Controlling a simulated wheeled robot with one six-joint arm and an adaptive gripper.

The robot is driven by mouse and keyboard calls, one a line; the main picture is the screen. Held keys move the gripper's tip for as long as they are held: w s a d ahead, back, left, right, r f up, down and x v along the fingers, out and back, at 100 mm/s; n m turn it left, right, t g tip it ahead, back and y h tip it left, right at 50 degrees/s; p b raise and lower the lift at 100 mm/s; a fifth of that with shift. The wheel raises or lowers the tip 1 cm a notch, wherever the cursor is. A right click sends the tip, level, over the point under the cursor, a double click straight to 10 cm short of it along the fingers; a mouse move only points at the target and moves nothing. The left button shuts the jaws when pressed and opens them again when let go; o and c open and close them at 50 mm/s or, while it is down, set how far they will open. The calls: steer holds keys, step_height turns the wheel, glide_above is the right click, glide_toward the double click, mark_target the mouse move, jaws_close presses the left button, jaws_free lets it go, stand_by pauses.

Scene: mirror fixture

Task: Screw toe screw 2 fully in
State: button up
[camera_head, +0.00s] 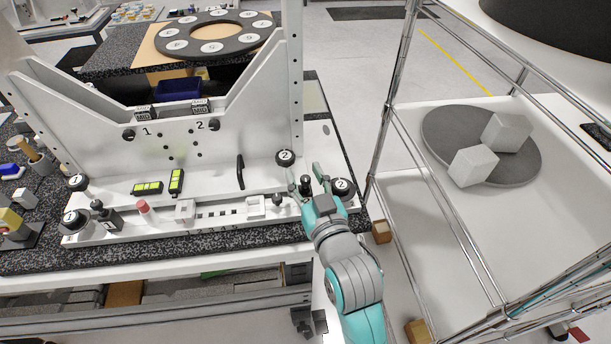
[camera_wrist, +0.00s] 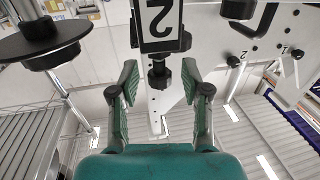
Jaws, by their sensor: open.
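Toe screw 2 is a black screw (camera_wrist: 158,72) below a black-framed block labelled 2 (camera_wrist: 158,22) in the wrist view. Its dark head stands between my two fingers, with a visible gap on each side. My gripper (camera_wrist: 160,85) is open around it and does not appear to touch it. In the head view my gripper (camera_head: 305,180) is at the right end of the white fixture (camera_head: 215,170), with a small dark part (camera_head: 305,184) between its fingers. How far the screw is in cannot be told.
A round black knob labelled 2 (camera_head: 342,187) sits close right of my gripper; another (camera_head: 285,157) is behind it. A black handle (camera_head: 240,172) stands to the left. A wire rack (camera_head: 390,110) rises close on the right, with grey blocks on a disc (camera_head: 440,135).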

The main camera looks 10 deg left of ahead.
jaws_close()
steer(key=shift+m+h, duration=0.4)
steer(key=shift+h, duration=0.1)
steer(key=shift+a+m+t+h, duration=0.1)
steer(key=shift+m+t+h, duration=0.9)
steer(key=shift+h, duration=0.8)
steer(key=m+h, duration=0.4)
steer(key=h, duration=0.2)
steer(key=m+g+h, duration=0.2)
steer(key=m+h, duration=0.1)
steer(key=h, duration=0.2)
steer(key=shift+m, duration=0.4)
steer(key=shift+m+g+h, duration=1.4)
steer(key=shift+m+h, duration=0.1)
steer(key=shift+h, duration=0.9)
